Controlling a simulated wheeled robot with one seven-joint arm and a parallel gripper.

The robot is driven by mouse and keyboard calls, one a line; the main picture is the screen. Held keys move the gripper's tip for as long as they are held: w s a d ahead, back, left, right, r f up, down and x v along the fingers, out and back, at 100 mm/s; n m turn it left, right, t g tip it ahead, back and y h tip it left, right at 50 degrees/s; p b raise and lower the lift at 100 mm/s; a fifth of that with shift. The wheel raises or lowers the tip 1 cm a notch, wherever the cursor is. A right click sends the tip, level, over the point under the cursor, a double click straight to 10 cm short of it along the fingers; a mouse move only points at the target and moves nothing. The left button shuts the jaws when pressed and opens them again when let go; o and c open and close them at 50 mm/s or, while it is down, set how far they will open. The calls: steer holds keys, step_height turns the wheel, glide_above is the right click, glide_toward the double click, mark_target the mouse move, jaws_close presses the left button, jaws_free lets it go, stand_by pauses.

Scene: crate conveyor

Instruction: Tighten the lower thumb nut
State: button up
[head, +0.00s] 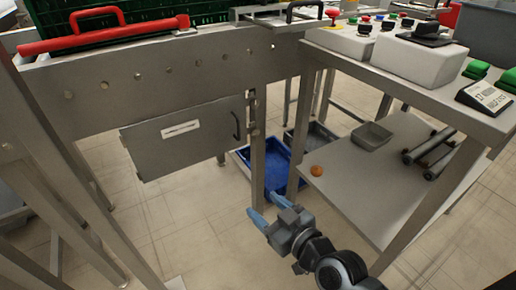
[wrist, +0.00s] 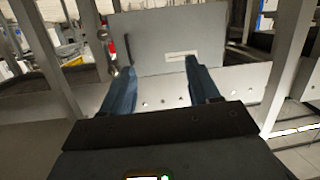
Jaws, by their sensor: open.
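A grey hinged panel (head: 185,135) with a white label and a dark handle hangs on the conveyor side, and it shows inverted in the wrist view (wrist: 210,30). Small thumb nuts sit on the post at its right edge. The lower thumb nut (head: 253,126) is tiny in the head view; a small fitting at the post in the wrist view (wrist: 103,34) appears to be it. My gripper (head: 269,208) is open and empty, with blue fingers, below and in front of the post. In the wrist view its fingers (wrist: 160,66) spread before the panel, apart from the nuts.
A table on the right (head: 335,50) carries control boxes; its lower shelf (head: 345,185) holds an orange ball (head: 317,170), a grey tray (head: 372,135) and dark rollers. A blue bin (head: 275,178) stands on the floor behind the post. The floor before the panel is clear.

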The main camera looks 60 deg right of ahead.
steer(key=w+d+f+h+b, duration=0.1)
steer(key=w+d+f+b, duration=0.25)
steer(key=d, duration=0.25)
steer(key=w+d+f+b, duration=0.2)
steer(key=w+d+b, duration=0.1)
steer(key=w+d, duration=0.25)
steer(key=t+h+b, duration=0.1)
steer(key=t+b, duration=0.1)
steer(key=b, duration=0.2)
glide_toward(256, 133)
steer(key=shift+x, duration=4.2)
steer(key=shift+a, duration=0.1)
steer(key=shift+c, duration=0.4)
steer(key=c, duration=1)
steer(key=shift+o, duration=0.2)
